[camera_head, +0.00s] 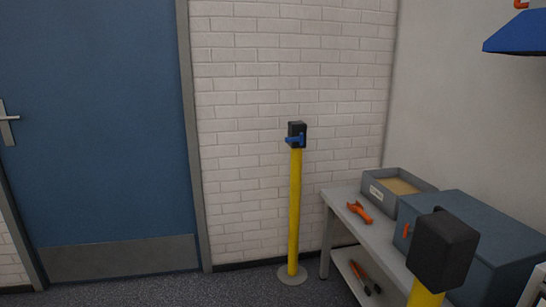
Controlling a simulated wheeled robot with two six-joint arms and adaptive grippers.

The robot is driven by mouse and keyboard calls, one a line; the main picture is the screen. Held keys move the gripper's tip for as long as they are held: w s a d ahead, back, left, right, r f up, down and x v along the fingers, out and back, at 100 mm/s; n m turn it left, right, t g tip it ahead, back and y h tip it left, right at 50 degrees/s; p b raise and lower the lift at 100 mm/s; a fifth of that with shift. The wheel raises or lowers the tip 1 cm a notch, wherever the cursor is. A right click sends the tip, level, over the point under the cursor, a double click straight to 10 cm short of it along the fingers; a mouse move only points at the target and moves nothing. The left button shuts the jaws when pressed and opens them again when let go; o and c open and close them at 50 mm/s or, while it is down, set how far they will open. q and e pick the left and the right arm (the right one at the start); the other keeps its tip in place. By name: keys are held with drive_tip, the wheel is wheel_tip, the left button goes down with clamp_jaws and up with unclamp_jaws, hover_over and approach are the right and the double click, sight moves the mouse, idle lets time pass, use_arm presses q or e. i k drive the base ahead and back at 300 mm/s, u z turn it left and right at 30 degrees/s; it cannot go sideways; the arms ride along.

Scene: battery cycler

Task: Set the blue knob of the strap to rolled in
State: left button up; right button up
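A yellow post (295,212) with a round grey base stands in front of the white brick wall. A black strap head (297,129) sits on its top. A blue knob (293,140) is on the front of that head and sticks out a little to the left. No stretched strap shows between the posts. A second post (424,298) with a larger black head (442,250) stands close by at the lower right, and no blue part shows on its visible sides. Neither of my grippers is in view.
A grey bench (343,200) along the right wall carries a grey bin (380,194), an orange tool (359,212) and a blue-grey box (480,225). More tools (364,278) lie on its lower shelf. A blue door (100,130) is at left. Floor left of the far post is clear.

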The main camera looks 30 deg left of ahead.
sight(299, 139)
drive_tip(key=u, duration=1.2)
drive_tip(key=i, duration=1.95)
drive_tip(key=z, duration=1.4)
